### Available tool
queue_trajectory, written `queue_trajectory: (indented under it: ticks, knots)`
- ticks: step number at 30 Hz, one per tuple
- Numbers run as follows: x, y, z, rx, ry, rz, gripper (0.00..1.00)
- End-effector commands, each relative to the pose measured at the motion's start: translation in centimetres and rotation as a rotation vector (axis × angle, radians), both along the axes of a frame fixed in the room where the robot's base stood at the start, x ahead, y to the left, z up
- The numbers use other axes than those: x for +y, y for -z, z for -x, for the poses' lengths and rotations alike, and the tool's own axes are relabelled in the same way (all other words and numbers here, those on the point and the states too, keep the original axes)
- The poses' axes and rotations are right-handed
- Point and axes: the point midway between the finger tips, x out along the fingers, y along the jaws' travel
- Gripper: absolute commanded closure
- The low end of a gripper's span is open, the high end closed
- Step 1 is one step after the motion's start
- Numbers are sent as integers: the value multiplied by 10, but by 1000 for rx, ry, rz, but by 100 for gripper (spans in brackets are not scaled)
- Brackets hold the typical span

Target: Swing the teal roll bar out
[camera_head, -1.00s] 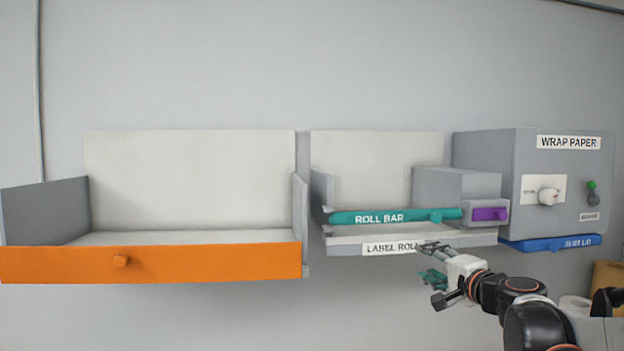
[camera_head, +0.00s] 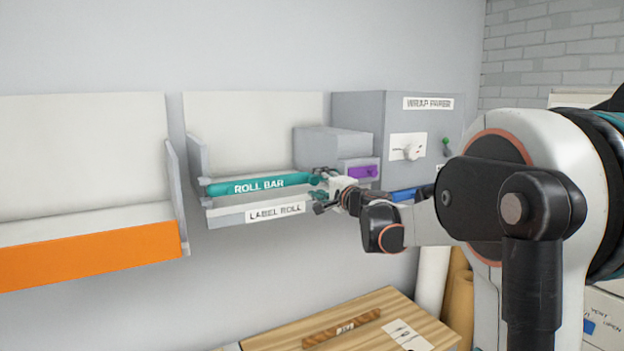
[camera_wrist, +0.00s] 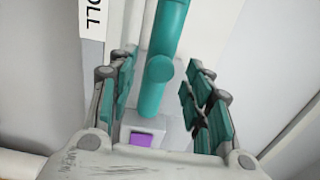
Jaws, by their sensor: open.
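The teal roll bar (camera_head: 258,184), marked ROLL BAR, lies across the front of the label roll holder (camera_head: 222,217). In the wrist view the bar (camera_wrist: 169,30) runs up the picture, with its round knob (camera_wrist: 158,70) facing the camera. My gripper (camera_head: 320,184) is at the bar's right end, and its fingers cover part of the knob in the head view. In the wrist view my gripper (camera_wrist: 160,90) is open, with a teal-padded finger on each side of the knob. A gap shows between the knob and both fingers.
A grey block with a purple tab (camera_head: 364,172) is just right of the bar's end. The WRAP PAPER box (camera_head: 360,112) stands further right, above the blue slot lid (camera_head: 403,195). An orange-fronted tray (camera_head: 90,256) is at left. A wooden-topped unit (camera_head: 290,342) is below.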

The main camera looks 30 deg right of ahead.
Motion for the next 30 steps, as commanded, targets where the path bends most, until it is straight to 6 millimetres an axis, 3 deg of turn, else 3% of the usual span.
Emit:
queue_trajectory:
  ticks: [6, 18, 20, 24, 30]
  knots:
    - [1, -1, -24, 0, -1, 0, 54]
    - [1, 0, -30, 0, 0, 0, 54]
    - [1, 0, -30, 0, 0, 0, 65]
    - [1, 0, -30, 0, 0, 0, 97]
    - [2, 0, -29, 0, 0, 1, 100]
